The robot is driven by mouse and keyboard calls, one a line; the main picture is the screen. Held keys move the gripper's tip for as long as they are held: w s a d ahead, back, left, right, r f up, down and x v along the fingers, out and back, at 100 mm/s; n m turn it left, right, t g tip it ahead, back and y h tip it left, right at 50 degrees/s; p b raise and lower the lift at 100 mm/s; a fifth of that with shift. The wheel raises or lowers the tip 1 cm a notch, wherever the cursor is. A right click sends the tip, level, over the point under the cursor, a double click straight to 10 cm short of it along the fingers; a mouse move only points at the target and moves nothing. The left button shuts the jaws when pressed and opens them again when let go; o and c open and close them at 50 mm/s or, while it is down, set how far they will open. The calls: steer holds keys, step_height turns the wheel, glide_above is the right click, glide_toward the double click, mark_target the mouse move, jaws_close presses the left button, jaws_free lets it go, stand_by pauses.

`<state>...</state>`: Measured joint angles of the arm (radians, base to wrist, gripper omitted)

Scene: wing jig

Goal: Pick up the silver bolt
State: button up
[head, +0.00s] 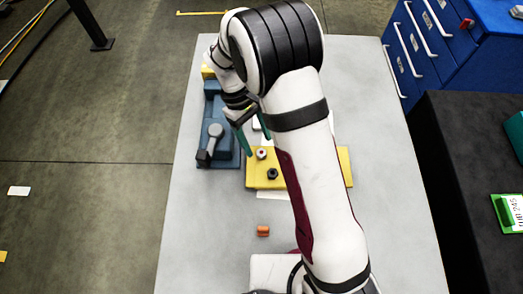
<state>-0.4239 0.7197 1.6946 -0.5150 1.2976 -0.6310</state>
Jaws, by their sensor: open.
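A small silver bolt (261,154) stands on the yellow plate (320,180), near the plate's left end. A dark bolt or nut (272,173) sits on the same plate just below it. My gripper (257,146) has two teal fingers, open and spread apart, close above the silver bolt in the picture. I cannot tell the height between the fingertips and the bolt. Nothing shows between the fingers. My arm hides the middle of the yellow plate.
A blue-grey clamp fixture (228,157) with a grey lever stands left of the plate. A small orange piece (263,230) lies on the light grey table (205,235) below the plate. The table's left front is clear. Blue drawers (430,50) stand beyond the right edge.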

mark_target(262, 152)
steer(key=x, duration=0.3)
steer(key=shift+f, duration=0.3)
jaws_close()
